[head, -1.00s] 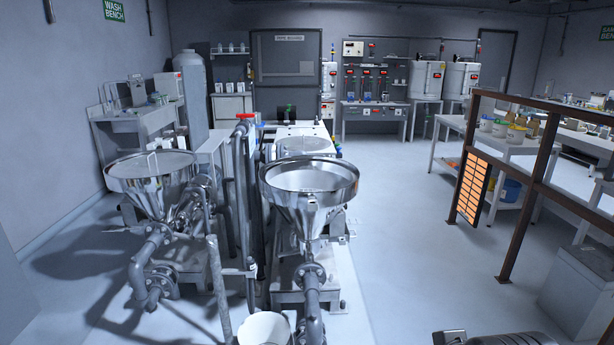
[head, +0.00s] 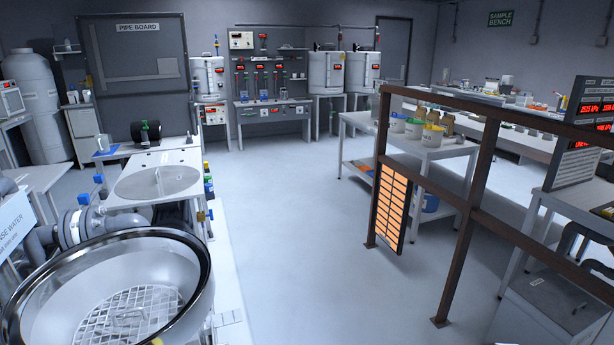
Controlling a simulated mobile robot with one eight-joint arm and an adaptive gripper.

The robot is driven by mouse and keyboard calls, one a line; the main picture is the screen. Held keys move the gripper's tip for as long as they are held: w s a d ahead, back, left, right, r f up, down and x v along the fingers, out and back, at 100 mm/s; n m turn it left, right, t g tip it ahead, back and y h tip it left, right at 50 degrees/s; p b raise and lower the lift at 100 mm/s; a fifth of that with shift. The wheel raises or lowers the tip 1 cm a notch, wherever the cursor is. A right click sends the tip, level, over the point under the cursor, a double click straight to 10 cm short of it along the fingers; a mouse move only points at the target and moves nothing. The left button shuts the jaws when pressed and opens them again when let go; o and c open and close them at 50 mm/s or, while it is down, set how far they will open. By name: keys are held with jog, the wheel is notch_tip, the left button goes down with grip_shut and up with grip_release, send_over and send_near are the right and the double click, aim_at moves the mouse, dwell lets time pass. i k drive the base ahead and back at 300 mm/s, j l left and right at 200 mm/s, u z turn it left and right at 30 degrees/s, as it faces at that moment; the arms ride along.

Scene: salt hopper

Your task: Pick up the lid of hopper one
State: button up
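A round, flat grey disc with a small upright handle, like a lid (head: 150,184), lies on a white-topped unit behind the near hopper. A shiny metal hopper (head: 196,268) fills the lower left corner, cut off by the picture edges. It is uncovered, and a wire grid shows inside it. I see no number on it, so I cannot tell whether it is hopper one. My gripper is not in view.
A brown post-and-rail frame (head: 480,190) with an orange panel (head: 391,205) stands at the right. A white table (head: 440,150) with tubs is behind it. The pale floor (head: 300,230) between the hopper unit and the frame is clear.

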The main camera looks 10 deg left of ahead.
aim_at(162, 182)
jog(key=i+u, duration=0.15)
jog(key=i, duration=0.45)
jog(key=i+u, duration=0.15)
jog(key=i, duration=0.45)
jog(key=i+u, duration=0.15)
jog(key=i, duration=0.4)
jog(key=i+l+u, duration=0.15)
jog(key=i, duration=0.45)
jog(key=i+j+u, duration=0.4)
jog(key=i+u, duration=0.35)
jog(key=i+j+u, duration=0.1)
jog(key=i+u, duration=0.3)
jog(key=i, duration=0.15)
jog(key=i+l+u, duration=0.1)
jog(key=i+u, duration=0.3)
